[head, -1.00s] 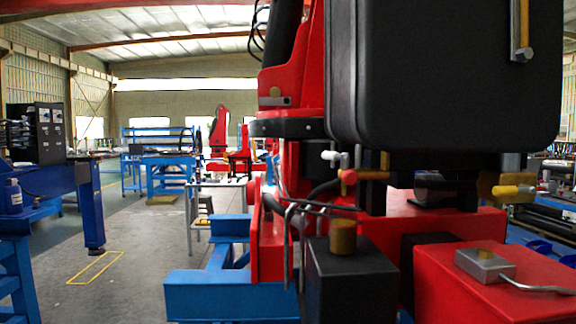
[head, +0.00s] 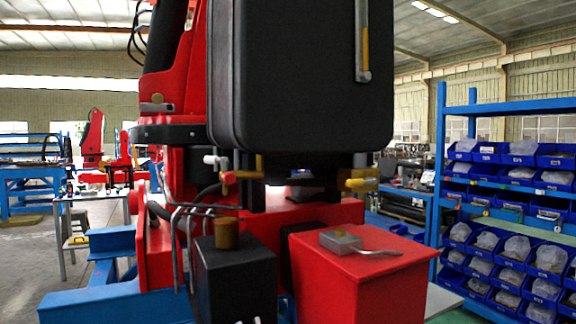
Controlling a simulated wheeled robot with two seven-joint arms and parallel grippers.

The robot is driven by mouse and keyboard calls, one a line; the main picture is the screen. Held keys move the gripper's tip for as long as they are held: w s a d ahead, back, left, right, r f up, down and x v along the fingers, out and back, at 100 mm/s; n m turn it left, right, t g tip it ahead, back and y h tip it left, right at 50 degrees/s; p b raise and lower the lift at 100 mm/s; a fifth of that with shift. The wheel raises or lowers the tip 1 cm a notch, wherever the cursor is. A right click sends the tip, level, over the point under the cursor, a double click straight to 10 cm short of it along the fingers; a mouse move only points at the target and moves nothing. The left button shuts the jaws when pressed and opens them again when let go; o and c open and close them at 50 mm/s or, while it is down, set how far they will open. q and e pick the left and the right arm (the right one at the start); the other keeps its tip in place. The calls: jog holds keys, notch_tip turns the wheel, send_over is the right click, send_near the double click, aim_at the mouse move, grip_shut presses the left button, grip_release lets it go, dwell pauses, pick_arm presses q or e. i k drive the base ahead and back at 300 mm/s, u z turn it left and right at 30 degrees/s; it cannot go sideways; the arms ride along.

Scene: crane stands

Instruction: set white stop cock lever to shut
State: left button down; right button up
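The white stop cock lever (head: 215,160) shows in the head view, left of centre, just below the large black tank (head: 300,80). It is small, and its exact angle is hard to tell. Just below it is a small red and brass fitting (head: 228,180) on a brass-coloured pipe. A yellow-tipped lever (head: 356,183) sticks out to the right of the tank's underside.
A black box with a brass cap (head: 227,234) and a red box with a metal lever (head: 341,241) stand in front, below the tank. Dark bent rods (head: 178,225) rise beside the black box. A blue shelf of bins (head: 492,193) stands right. Grey floor (head: 30,265) is open at left.

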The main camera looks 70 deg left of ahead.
aim_at(224, 161)
jog(key=z, duration=0.1)
jog(key=i, duration=1.15)
jog(key=u, duration=2.25)
